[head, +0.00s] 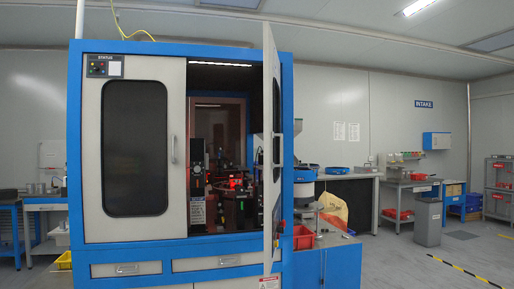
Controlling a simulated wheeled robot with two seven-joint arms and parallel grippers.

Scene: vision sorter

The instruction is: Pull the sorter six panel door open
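A blue-framed sorter cabinet (75,150) stands in front of me. Its right door (270,190), white with a dark window, is swung out toward me and seen almost edge-on. The opening shows the inside, with dark machine parts (198,165) and a red light (233,183). The left door (92,160) is shut, with a dark window and a pale upright handle (173,150). No label reading six is legible, so I cannot tell which sorter this is. Neither of my grippers is in view.
Two drawers (215,262) sit below the doors. A blue lower cabinet (335,262) with a red tray (303,237) adjoins at right. A workbench (405,185), a grey bin (428,222) and a shelf rack (497,188) stand farther right.

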